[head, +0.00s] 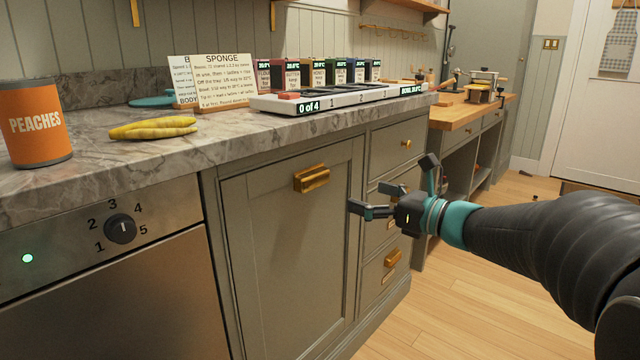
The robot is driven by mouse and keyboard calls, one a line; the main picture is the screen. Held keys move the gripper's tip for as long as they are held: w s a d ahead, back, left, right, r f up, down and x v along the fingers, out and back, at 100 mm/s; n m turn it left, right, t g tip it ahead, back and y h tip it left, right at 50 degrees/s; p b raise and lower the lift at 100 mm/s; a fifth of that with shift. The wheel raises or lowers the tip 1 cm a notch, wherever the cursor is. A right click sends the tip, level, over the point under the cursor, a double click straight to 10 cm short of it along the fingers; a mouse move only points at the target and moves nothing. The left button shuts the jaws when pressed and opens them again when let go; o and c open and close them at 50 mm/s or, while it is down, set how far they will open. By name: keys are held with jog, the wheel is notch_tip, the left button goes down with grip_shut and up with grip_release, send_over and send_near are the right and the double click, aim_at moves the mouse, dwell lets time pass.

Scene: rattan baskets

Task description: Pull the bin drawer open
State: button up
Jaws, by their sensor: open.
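The likely bin drawer (275,250) is a tall grey-green panel front under the marble counter, and it looks shut. Its brass cup handle (312,178) sits near the top of the panel. My gripper (390,183) is open and empty. In the picture it is to the right of the handle, in front of the narrow drawer stack, and apart from the handle. The fingers point left and up. My gripper hides part of the middle small drawers.
Small drawers with brass pulls (392,258) stand right of the panel. A steel appliance (110,290) with a dial is at left. Peaches can (36,122), bananas (153,128) and a white tray (340,98) stand on the counter.

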aim_at(318, 178)
jog(key=x, duration=1.3)
jog(key=shift+w+a, duration=0.25)
jog(key=shift+w, duration=0.05)
